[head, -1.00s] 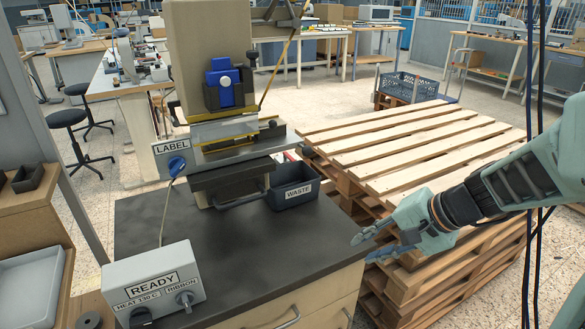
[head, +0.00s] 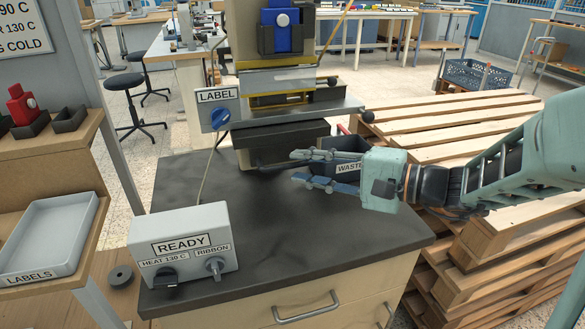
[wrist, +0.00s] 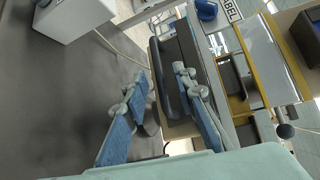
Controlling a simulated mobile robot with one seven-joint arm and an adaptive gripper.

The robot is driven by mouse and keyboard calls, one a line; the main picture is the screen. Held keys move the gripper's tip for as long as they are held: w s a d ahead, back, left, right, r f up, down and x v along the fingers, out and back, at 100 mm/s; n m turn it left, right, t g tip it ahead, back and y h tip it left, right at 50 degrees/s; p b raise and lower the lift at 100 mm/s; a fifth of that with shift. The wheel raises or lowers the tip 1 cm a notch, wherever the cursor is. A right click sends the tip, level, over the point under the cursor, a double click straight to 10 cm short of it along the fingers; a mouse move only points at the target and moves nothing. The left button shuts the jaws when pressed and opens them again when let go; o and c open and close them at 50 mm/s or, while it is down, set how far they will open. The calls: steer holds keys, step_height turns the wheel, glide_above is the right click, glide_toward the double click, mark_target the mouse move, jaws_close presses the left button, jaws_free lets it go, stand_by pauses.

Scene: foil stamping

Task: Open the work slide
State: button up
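The work slide (head: 282,136) is the dark block low on the stamping press, with a dark bar handle (head: 262,169) along its front. It looks pushed in under the press head. My gripper (head: 295,166) is open and empty, its fingers pointing left at the right end of the handle. In the wrist view the gripper (wrist: 159,74) has one finger on each side of the handle (wrist: 168,88), with the dark slide (wrist: 190,55) behind the right finger. I cannot tell whether either finger touches it.
The WASTE bin (head: 346,166) stands right behind my gripper. A control box (head: 183,244) marked READY sits at the bench's front left. The dark bench top (head: 300,235) in front of the slide is clear. Stacked pallets (head: 480,230) stand to the right.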

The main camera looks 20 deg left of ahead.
mark_target(296, 166)
steer(key=shift+x, duration=1.55)
jaws_close()
